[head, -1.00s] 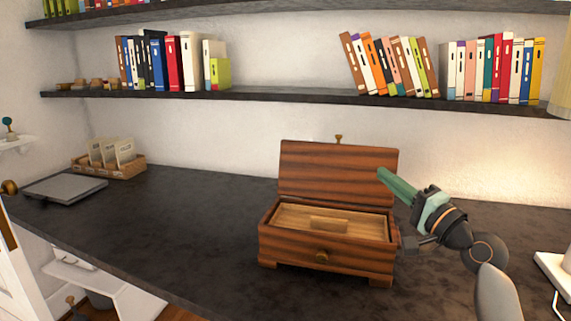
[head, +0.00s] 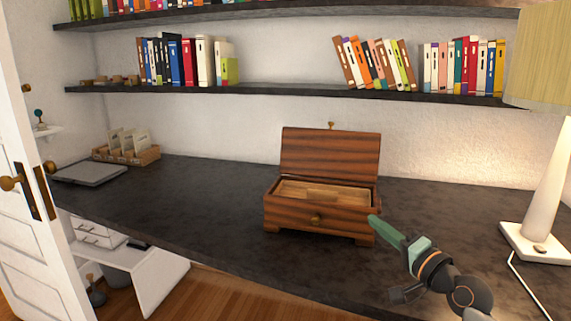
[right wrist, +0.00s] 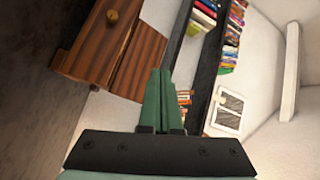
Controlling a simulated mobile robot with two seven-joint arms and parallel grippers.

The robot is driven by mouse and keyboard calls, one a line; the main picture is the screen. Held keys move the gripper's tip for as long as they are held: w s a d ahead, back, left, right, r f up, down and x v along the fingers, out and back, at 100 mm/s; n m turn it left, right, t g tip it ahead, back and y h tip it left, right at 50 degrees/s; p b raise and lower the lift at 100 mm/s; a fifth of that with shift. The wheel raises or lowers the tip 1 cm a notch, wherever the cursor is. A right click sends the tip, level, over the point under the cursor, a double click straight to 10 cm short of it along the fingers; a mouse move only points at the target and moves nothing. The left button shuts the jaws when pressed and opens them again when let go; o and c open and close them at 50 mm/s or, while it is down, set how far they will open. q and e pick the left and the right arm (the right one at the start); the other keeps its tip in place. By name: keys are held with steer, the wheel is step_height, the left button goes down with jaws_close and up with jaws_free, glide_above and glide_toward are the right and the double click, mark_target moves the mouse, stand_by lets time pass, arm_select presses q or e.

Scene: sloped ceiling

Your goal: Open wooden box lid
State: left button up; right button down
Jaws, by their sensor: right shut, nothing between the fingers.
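The wooden box (head: 290,213) stands on the dark desk, its lid (head: 330,154) raised upright at the back. The lighter inside of the box shows, with a brass knob (head: 316,221) on the front and a small brass piece (head: 331,126) at the top of the lid. My right gripper (head: 372,219) is shut and empty, its green fingers just in front of the box's right front corner. In the right wrist view the shut fingers (right wrist: 158,98) point past the box (right wrist: 85,50), which lies to the left. My left gripper is not in view.
The dark desk (head: 180,215) is clear to the left of the box. A lamp (head: 545,205) stands at the right, with its cord near my right arm. A grey laptop (head: 90,173) and a basket (head: 148,156) sit at the far left. Shelves with books run above.

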steer(key=s+a+f+n+g+h, duration=0.1)
steer(key=s+f+n+g, duration=0.1)
steer(key=s+f, duration=0.6)
steer(key=s+a+f+n+g+h, duration=0.1)
steer(key=s+a+f+n+h, duration=0.2)
steer(key=f, duration=0.9)
steer(key=s+f+n+g, duration=0.2)
steer(key=s+f, duration=0.5)
steer(key=f, duration=0.2)
steer(key=s+a+f+n+g, duration=0.1)
steer(key=s+f+n, duration=0.1)
steer(key=s+f, duration=0.35)
steer(key=s+a+f+n+g, duration=0.1)
steer(key=s+f+n+g, duration=0.1)
steer(key=s, duration=0.6)
arm_select(q)
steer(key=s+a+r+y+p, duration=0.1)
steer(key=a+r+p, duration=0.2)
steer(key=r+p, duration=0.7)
steer(key=p, duration=0.3)
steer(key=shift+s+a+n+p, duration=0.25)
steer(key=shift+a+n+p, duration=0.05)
arm_select(e)
steer(key=s+d+r+h, duration=0.1)
steer(key=s+d+r, duration=0.2)
steer(key=r, duration=0.6)
steer(key=shift+r+t+h, duration=0.3)
steer(key=shift+h, duration=0.1)
steer(key=shift+w, duration=0.1)
